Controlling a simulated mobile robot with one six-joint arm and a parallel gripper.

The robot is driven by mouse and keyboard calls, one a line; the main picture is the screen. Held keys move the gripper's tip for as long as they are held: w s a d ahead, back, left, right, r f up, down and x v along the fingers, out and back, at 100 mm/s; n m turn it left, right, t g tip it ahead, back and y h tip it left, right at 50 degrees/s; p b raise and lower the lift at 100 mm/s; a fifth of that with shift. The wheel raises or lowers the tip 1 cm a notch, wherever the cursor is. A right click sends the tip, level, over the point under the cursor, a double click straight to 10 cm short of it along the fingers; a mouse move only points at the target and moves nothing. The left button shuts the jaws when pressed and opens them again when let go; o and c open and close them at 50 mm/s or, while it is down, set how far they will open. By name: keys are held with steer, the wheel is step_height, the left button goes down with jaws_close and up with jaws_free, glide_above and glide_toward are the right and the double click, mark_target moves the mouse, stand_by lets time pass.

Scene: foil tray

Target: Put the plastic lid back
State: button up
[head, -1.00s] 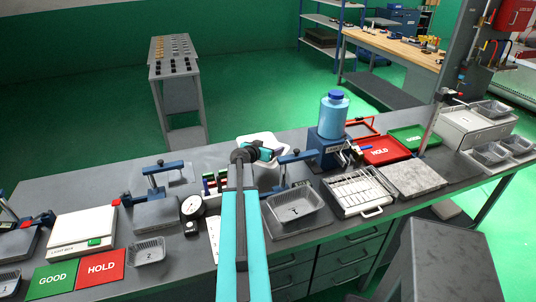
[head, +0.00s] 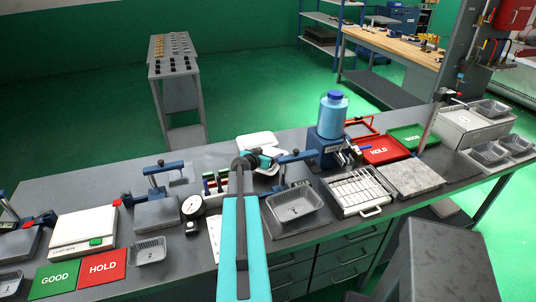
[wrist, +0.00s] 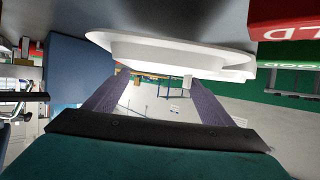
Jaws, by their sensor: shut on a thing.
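A white plastic lid (wrist: 175,48) spans the upper middle of the wrist view, with my gripper's dark fingers (wrist: 155,85) reaching up to it. My gripper (head: 262,160) is shut on this lid, whose white edge (head: 271,170) shows beside and below the jaws in the head view. A second white, flat-topped piece (head: 256,138) lies just behind it; part of it (wrist: 238,75) seems to show beyond the lid in the wrist view. I cannot tell whether the two touch. My arm hides part of the lid in the head view.
A blue-capped bottle (head: 333,115) stands to the right. Marker pens (head: 213,183) and a dial gauge (head: 192,207) are close on the left.

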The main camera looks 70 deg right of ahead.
steer(key=shift+f+b, duration=0.25)
steer(key=shift+b, duration=0.3)
steer(key=o, duration=1.1)
steer(key=shift+r+p, duration=0.45)
steer(key=shift+p, duration=0.25)
steer(key=b+v, duration=0.1)
steer(key=v, duration=0.2)
steer(key=shift+a+f+b, duration=0.15)
steer(key=shift+b, duration=0.25)
steer(key=b+v, duration=0.3)
steer(key=v, duration=0.5)
steer(key=shift+a+r, duration=0.25)
